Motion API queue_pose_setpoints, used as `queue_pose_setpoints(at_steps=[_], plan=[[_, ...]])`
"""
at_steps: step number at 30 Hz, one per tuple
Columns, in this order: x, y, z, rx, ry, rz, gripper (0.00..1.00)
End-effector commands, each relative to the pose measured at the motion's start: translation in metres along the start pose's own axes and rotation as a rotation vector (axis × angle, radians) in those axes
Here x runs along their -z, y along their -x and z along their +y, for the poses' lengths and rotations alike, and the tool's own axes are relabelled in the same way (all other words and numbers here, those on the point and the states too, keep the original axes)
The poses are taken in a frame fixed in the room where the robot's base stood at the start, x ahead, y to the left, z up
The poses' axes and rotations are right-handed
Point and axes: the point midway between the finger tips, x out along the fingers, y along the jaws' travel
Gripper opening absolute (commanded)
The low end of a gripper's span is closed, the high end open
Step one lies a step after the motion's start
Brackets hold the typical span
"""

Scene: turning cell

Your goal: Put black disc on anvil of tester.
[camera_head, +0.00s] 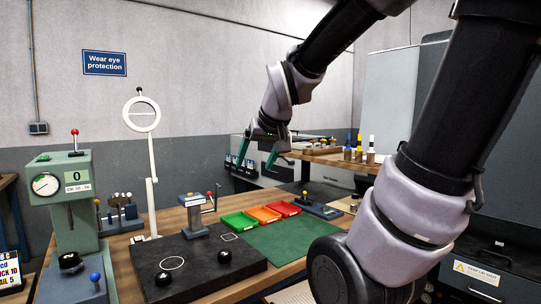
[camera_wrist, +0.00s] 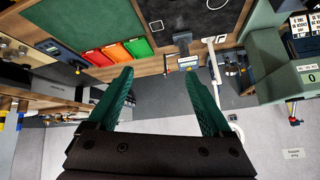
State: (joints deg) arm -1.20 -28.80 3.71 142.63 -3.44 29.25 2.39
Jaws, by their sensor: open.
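The tester (camera_head: 72,200) is a green column machine with a dial and a display, at the left in the head view. Its body also shows at the right edge of the wrist view (camera_wrist: 284,72). A dark rounded piece (camera_head: 70,261) sits on its base below the spindle; I cannot tell whether it is the anvil or a disc. Two small round black pieces, one at the front (camera_head: 163,279) and one farther right (camera_head: 225,256), are on a black plate (camera_head: 190,250); I cannot tell whether either is the black disc. My gripper (camera_head: 256,158) is open and empty, raised above and behind the bench.
Green (camera_head: 239,221), orange (camera_head: 263,214) and red (camera_head: 285,208) trays stand behind a green mat (camera_head: 290,238). A white stand with a ring (camera_head: 142,114) rises behind the plate. A small grey device (camera_head: 194,212) stands beside it. The mat is clear.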

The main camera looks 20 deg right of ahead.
Motion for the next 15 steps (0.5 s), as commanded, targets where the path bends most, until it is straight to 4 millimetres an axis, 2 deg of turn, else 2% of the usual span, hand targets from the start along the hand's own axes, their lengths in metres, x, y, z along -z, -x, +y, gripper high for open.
queue_pose_setpoints(at_steps=[1, 3, 6, 10, 15], plan=[[-0.009, 0.021, 0.004, 0.010, -0.063, -0.013, 0.84], [-0.023, 0.043, 0.006, 0.028, -0.139, -0.047, 0.84], [-0.040, 0.065, 0.005, 0.057, -0.217, -0.086, 0.84], [-0.051, 0.079, 0.004, 0.079, -0.263, -0.113, 0.84], [-0.053, 0.080, 0.003, 0.082, -0.270, -0.121, 0.84]])
